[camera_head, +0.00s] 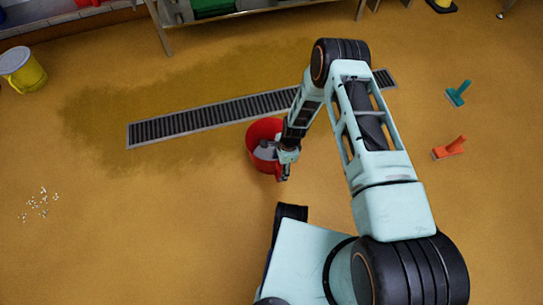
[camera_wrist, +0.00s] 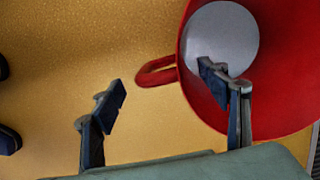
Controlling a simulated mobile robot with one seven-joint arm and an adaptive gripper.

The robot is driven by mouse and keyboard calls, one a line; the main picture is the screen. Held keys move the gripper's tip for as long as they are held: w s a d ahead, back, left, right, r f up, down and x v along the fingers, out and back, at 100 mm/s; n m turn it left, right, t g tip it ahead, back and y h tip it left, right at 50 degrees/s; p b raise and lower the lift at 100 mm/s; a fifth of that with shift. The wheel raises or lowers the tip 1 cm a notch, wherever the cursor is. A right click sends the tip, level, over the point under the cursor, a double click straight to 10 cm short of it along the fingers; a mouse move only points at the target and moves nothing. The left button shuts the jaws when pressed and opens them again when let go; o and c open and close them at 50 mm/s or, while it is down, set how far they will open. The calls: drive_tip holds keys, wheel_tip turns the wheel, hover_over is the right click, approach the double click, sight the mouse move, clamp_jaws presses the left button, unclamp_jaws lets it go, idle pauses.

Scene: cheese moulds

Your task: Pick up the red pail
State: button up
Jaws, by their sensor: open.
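The red pail (camera_head: 262,128) stands on the floor near the middle of the head view, beside the drain grate, with my gripper (camera_head: 285,172) at its near right side. In the wrist view the pail (camera_wrist: 288,85) fills the upper right, its mouth facing the camera, with a pale grey round area inside. A red loop handle (camera_wrist: 155,75) juts from its left side. My gripper (camera_wrist: 163,93) is open. Its right finger overlaps the pail's mouth and its left finger is outside, with the handle showing between them. I cannot tell whether either finger touches the pail.
A long drain grate (camera_head: 215,117) runs behind the pail, with a darker floor patch around it. A yellow pail (camera_head: 22,72) stands far left. White bits (camera_head: 40,203) lie at left. A green tool (camera_head: 458,93) and an orange tool (camera_head: 449,149) lie at right. A metal table (camera_head: 250,10) stands behind.

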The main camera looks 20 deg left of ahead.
drive_tip(key=shift+f, duration=0.75)
drive_tip(key=shift+c, duration=0.4)
drive_tip(key=c, duration=1.5)
drive_tip(key=shift+a+r, duration=0.1)
drive_tip(key=shift+c, duration=0.4)
